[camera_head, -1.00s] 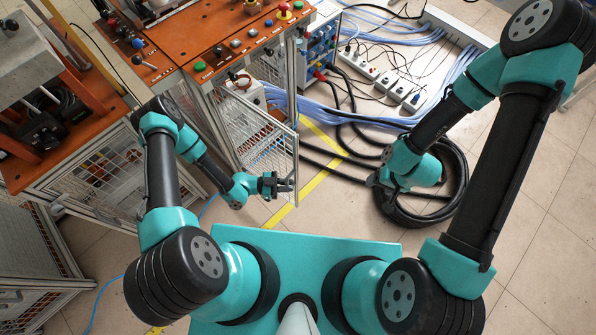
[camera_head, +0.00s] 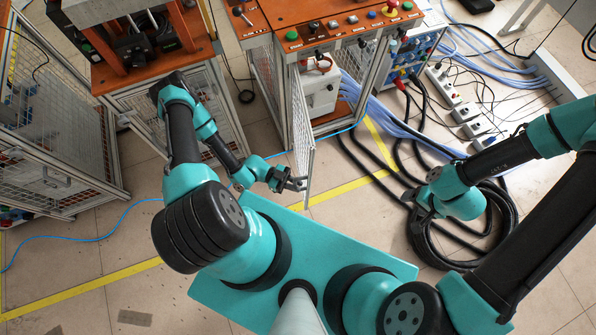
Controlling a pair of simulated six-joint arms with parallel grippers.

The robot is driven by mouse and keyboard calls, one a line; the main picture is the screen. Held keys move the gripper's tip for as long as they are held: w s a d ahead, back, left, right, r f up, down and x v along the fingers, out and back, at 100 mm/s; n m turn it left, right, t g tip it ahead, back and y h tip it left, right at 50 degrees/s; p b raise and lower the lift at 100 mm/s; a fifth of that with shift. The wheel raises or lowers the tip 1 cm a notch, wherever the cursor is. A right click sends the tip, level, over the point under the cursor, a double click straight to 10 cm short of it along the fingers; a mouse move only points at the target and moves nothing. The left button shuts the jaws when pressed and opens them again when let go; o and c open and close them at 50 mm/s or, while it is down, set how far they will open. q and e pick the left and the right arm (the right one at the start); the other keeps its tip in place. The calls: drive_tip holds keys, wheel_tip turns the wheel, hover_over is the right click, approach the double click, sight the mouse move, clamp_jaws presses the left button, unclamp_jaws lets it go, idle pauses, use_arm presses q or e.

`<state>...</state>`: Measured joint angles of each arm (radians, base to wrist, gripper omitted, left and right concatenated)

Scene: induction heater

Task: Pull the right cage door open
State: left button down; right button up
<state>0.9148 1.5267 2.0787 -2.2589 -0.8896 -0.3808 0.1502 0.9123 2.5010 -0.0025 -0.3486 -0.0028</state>
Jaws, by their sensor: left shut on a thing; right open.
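The right cage door (camera_head: 304,130) is a mesh panel in a grey metal frame, seen nearly edge-on. It stands swung out from the front of the orange-topped cabinet (camera_head: 345,40), whose inside is exposed. My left gripper (camera_head: 297,184) is shut on the door frame near its lower outer end. The exact contact is too small to see clearly. My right gripper (camera_head: 416,203) is open and empty, over the floor near the coiled black hose.
A white unit (camera_head: 320,92) stands inside the open cabinet. Black hose coils (camera_head: 505,215) and power strips (camera_head: 462,110) lie on the right floor.

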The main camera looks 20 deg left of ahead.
use_arm(q)
drive_tip(key=c, duration=1.1)
unclamp_jaws()
drive_tip(key=shift+a, duration=0.15)
drive_tip(key=a, duration=1.7)
drive_tip(key=shift+s, duration=0.3)
